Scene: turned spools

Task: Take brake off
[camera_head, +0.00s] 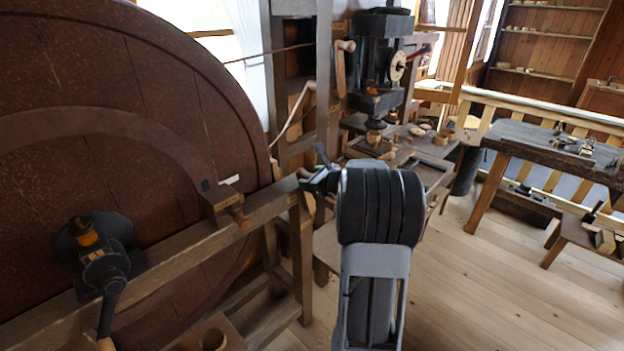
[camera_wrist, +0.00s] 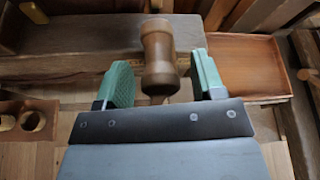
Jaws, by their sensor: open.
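A turned wooden handle (camera_wrist: 158,50), probably the brake's, stands between the two green-padded fingers of my gripper (camera_wrist: 163,76) in the wrist view. The fingers are open, one on each side of it, with a gap visible on both sides. In the camera_head view my gripper (camera_head: 320,178) is at the end of the wooden beam (camera_head: 265,212), mostly hidden behind my own wrist. The large dark red-brown wheel (camera_head: 130,100) stands behind the beam. A wooden block (camera_head: 225,204) sits on the beam, close to the wheel's face.
A crank (camera_head: 103,268) sits at the wheel's hub on the left. A dark machine (camera_head: 378,60) stands beyond my gripper, over a cluttered bench. A workbench (camera_head: 550,143) and a railing are at the right. The plank floor (camera_head: 490,290) at the front right is clear.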

